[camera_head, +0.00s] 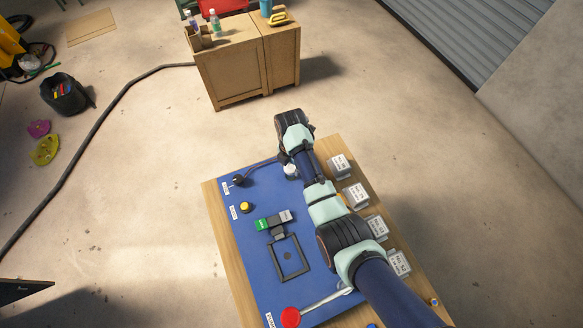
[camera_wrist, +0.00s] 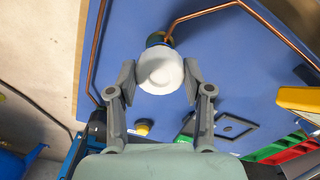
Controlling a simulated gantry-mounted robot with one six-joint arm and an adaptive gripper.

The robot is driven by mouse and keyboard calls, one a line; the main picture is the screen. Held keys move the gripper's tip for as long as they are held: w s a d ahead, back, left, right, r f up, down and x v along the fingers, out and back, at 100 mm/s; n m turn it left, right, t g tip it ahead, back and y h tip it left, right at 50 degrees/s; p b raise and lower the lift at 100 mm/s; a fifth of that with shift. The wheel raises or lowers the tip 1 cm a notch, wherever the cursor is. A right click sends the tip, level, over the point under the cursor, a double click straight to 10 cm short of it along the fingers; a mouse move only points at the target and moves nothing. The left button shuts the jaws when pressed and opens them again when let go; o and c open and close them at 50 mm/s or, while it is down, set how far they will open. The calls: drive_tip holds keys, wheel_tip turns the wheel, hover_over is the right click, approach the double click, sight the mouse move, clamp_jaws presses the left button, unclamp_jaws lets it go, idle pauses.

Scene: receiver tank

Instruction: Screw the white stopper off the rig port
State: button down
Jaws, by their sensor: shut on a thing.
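The white stopper (camera_wrist: 160,72) sits between my gripper's fingers in the wrist view, round and seen from its top. My gripper (camera_wrist: 160,82) is shut on it, one finger on each side. In the head view the white stopper (camera_head: 290,170) shows at the upper part of the blue board (camera_head: 262,185), partly hidden by my arm. I cannot tell how far the stopper is turned on its port.
A copper pipe (camera_wrist: 205,11) runs close beside the stopper. A yellow knob (camera_head: 246,207), a green-and-grey block (camera_head: 274,220), a black frame (camera_head: 289,259) and a red knob (camera_head: 290,317) are on the board. Several labelled white blocks (camera_head: 356,195) line its right side.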

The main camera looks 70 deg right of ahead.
drive_tip(key=shift+r+p, duration=1.05)
drive_tip(key=shift+p, duration=0.05)
